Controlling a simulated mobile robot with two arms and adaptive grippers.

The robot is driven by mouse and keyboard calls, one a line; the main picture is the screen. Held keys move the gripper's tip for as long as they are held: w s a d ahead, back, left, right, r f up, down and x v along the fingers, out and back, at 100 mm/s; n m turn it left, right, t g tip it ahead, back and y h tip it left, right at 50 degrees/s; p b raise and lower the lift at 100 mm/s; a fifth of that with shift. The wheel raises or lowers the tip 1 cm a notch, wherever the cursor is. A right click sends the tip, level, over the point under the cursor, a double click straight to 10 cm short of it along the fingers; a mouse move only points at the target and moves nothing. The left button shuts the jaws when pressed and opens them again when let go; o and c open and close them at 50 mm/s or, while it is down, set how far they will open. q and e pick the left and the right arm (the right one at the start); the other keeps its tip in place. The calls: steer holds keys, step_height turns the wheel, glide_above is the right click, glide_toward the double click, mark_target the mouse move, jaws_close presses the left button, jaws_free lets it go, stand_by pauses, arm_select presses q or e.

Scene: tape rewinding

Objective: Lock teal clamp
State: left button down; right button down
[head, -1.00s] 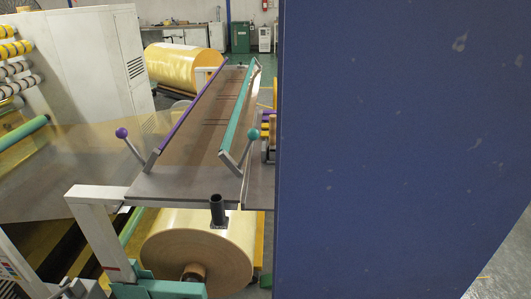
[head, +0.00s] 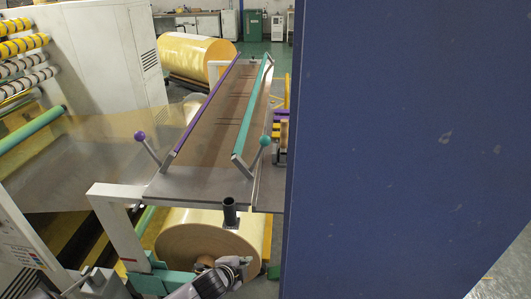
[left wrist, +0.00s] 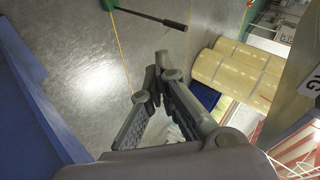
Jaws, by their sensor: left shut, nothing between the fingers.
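The teal clamp (head: 252,108) is a long bar along the right side of the brown splicing table. Its lever, with a teal ball knob (head: 264,141), tilts up from the bar's near end. My left gripper (head: 232,268) is low in the head view, in front of the big yellow roll, below and nearer than the table. It is shut and empty and touches no clamp. Its closed fingers also show in the left wrist view (left wrist: 160,72), over grey floor. The clamp does not show in that view. My right gripper is not in view.
A purple clamp (head: 208,103) with its own raised lever and purple knob (head: 139,136) lies on the left side of the table (head: 190,188). A short black post (head: 229,210) stands at the near edge. A large blue panel (head: 410,150) blocks the right side.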

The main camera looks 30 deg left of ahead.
arm_select(q)
steer(key=w+r+m+t+h, duration=0.1)
steer(key=w+r+m+t, duration=0.2)
steer(key=r, duration=1)
steer(key=w+r+m+t+h+p, duration=0.1)
steer(key=w+r+m, duration=0.4)
steer(key=r, duration=0.9)
steer(key=shift+w+d+r+m+t+p, duration=0.2)
steer(key=shift+w+d+m+t+p, duration=0.15)
steer(key=shift+m+t, duration=0.7)
steer(key=w+a+p, duration=0.3)
steer(key=w+p, duration=0.1)
steer(key=w, duration=0.4)
steer(key=shift+w+f, duration=0.3)
steer(key=shift+w, duration=0.1)
steer(key=shift+a, duration=0.1)
